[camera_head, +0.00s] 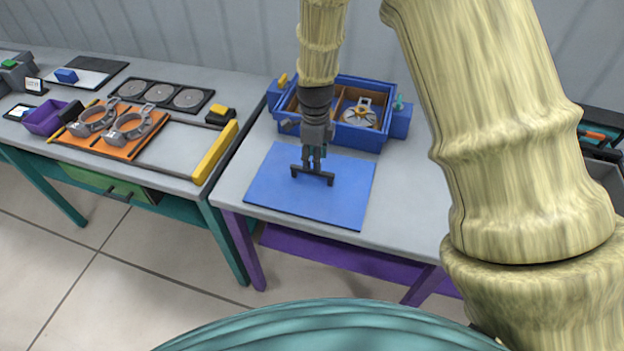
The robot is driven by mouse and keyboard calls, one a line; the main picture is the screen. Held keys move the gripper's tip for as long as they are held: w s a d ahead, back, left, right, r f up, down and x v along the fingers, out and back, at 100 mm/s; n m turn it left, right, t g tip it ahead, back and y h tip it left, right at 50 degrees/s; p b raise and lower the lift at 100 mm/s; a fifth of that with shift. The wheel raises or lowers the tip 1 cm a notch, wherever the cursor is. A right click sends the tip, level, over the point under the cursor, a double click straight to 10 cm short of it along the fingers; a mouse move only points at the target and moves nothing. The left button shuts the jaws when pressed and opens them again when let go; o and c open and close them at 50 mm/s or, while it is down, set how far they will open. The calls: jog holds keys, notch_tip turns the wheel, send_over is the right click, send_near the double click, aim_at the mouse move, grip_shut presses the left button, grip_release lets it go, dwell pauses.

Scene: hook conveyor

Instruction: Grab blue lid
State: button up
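The blue lid (270,189) is a flat blue square panel on the grey right-hand table. A dark bar handle (299,170) stands on its upper middle part. My gripper (313,166) points down over the lid, with its fingertips at the middle of the handle. The fingers are small here and partly merge with the dark handle, so I cannot tell whether they are closed on it. The lid seems to lie flat on the table.
An open blue box (362,138) with compartments and a round metal part (359,114) stands just behind the lid. The left table (172,150) holds an orange tray (128,151) with metal clamps, a purple bin (45,116) and a yellow bar (214,152).

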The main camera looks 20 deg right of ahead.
aim_at(312, 177)
jog(key=shift+s+a+f+p, duration=0.1)
jog(key=shift+a+f+p, duration=0.1)
jog(key=shift+f+p, duration=0.4)
jog(key=shift+s+a+f+p, duration=0.15)
jog(key=shift+f+p, duration=0.25)
jog(key=shift+f, duration=0.3)
jog(key=shift+f+p, duration=0.5)
jog(key=shift+f, duration=0.9)
grip_shut()
